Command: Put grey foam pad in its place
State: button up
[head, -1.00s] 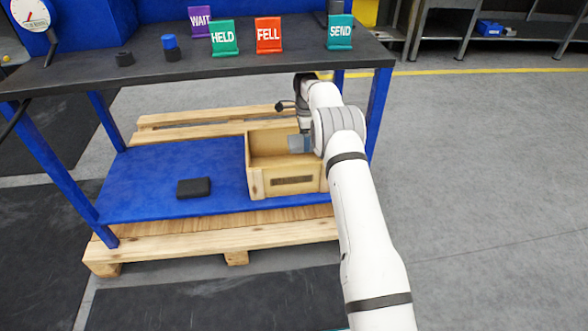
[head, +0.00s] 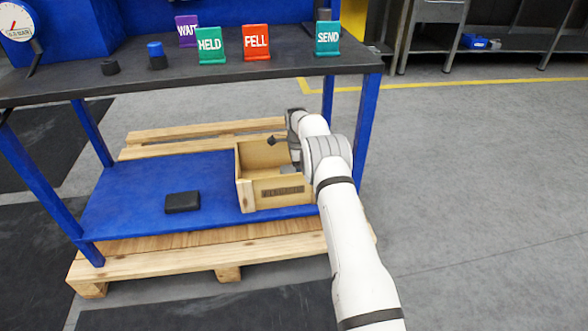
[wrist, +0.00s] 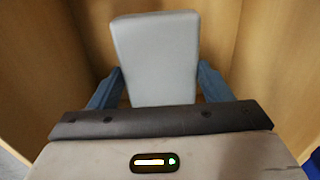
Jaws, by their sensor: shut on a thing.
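The grey foam pad (wrist: 155,50) is a pale, flat block, seen in the wrist view between the two blue-grey fingers of my gripper (wrist: 158,84). The gripper is shut on the pad from both sides. Wooden walls of the open box (wrist: 265,40) stand to the left, right and behind the pad. In the head view the wooden box (head: 245,190) sits on the blue lower shelf, with my wrist over its right side. A small grey patch shows inside it, mostly hidden by the front wall and my arm. I cannot tell whether the pad touches the box floor.
A black block (head: 182,202) lies on the blue shelf (head: 135,190), left of the box. The dark bench top (head: 230,68) overhangs it, carrying several coloured signs and knobs. A blue bench leg (head: 365,125) stands close to the right of my arm.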

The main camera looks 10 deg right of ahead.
jog(key=shift+f, duration=0.6)
jog(key=o, duration=1)
jog(key=shift+c, duration=0.2)
notch_tip(320, 180, up, 9)
jog(key=p, duration=0.3)
jog(key=shift+f, duration=0.1)
